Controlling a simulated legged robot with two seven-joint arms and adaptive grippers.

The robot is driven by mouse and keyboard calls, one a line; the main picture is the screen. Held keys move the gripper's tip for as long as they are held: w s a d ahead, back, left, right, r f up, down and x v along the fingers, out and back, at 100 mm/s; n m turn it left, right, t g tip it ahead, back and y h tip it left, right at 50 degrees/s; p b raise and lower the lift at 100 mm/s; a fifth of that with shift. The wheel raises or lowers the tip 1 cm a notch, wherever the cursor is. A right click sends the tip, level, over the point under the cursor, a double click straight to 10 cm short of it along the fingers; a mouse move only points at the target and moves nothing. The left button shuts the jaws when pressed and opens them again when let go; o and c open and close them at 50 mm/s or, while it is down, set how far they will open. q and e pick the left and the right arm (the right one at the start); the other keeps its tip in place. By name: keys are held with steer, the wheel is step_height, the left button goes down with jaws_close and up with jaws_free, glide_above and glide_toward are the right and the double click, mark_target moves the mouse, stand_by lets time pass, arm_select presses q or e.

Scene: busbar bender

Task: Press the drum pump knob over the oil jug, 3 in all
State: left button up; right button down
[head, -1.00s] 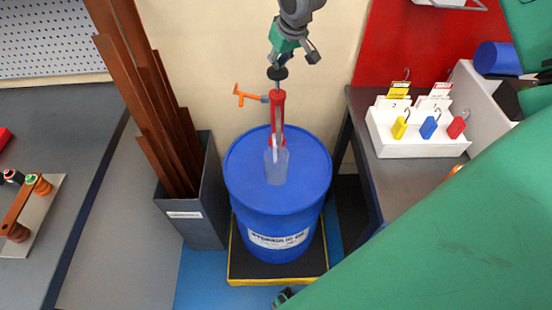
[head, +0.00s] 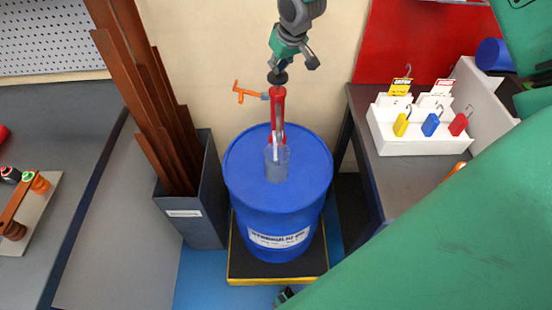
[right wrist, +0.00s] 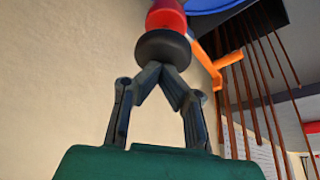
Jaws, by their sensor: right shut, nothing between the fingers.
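The black round pump knob (head: 277,77) tops the red hand pump (head: 277,102) on the blue drum (head: 252,172). My right gripper (head: 279,66) is shut and empty, directly above the knob with its fingertips at the knob's top. The right wrist view shows the closed fingertips (right wrist: 161,72) meeting at the knob (right wrist: 163,49), apparently touching it. The clear oil jug (head: 277,168) stands upright on the drum under the pump, partly behind a pale streak at its top. A small dark part at the bottom edge may be my left gripper (head: 284,296); its fingers are not readable.
A grey bin (head: 205,220) of brown bars stands left of the drum. On the right, a bench (head: 395,185) carries a white tag holder (head: 405,142). My green arm covers the lower right.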

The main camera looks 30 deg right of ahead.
steer(key=shift+s+f+b, duration=0.15)
steer(key=shift+f+b, duration=0.15)
steer(key=shift+f, duration=0.45)
steer(key=shift+r, duration=0.2)
steer(key=shift+r+p, duration=3.4)
steer(key=shift+r, duration=0.5)
steer(key=shift+f, duration=0.25)
steer(key=shift+f+b, duration=1.6)
steer(key=shift+f, duration=1.5)
steer(key=shift+f+b, duration=0.35)
steer(key=shift+f, duration=0.35)
steer(key=shift+r, duration=0.15)
steer(key=shift+r+p, duration=3.2)
steer(key=shift+r, duration=0.65)
